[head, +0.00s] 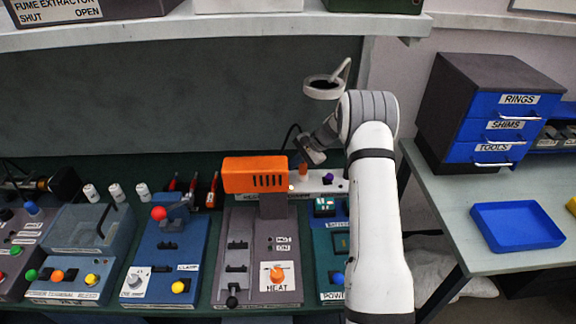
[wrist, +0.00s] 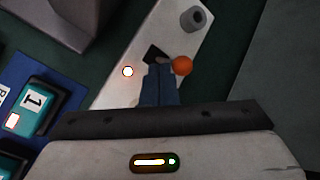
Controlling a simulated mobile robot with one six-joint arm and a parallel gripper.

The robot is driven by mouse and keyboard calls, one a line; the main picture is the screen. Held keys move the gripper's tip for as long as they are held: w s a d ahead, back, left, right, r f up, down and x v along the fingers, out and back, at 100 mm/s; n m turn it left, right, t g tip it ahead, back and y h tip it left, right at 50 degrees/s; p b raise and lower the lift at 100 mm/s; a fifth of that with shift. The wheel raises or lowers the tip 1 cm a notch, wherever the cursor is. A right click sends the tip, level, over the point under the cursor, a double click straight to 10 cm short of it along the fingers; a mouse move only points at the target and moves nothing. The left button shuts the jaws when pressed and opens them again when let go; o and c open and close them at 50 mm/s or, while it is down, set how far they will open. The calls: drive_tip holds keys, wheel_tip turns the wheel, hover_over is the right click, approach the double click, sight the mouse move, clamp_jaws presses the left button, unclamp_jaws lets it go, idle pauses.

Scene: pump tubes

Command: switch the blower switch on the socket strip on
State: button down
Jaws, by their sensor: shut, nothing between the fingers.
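The white socket strip (head: 312,187) lies along the back of the bench, partly hidden behind the orange blower-like housing (head: 254,174). In the wrist view, the strip (wrist: 118,95) runs diagonally under my gripper (wrist: 158,68). My gripper also shows over the strip in the head view (head: 304,163); its fingers are shut and empty. An orange ball-shaped knob (wrist: 182,65) is just right of the fingertips. A dark shape (wrist: 155,52) shows at their ends; I cannot tell whether they touch it. A lit round lamp (wrist: 128,71) is left of them. No switch label or position is readable.
A grey cylinder (wrist: 193,18) stands farther along the strip. A module marked 1 (wrist: 35,101) is at left. The heat panel (head: 278,278) and lamp panel (head: 165,265) stand in front. A blue drawer cabinet (head: 490,115) and blue tray (head: 517,226) are at right.

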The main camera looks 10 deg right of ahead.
drive_tip(key=w+d+r+b, duration=0.1)
drive_tip(key=d+r+b, duration=0.1)
drive_tip(key=d+r, duration=0.5)
drive_tip(key=shift+w+d+r+b, duration=0.3)
drive_tip(key=shift+d+r, duration=0.1)
drive_tip(key=shift+d, duration=0.25)
drive_tip(key=shift+f, duration=0.1)
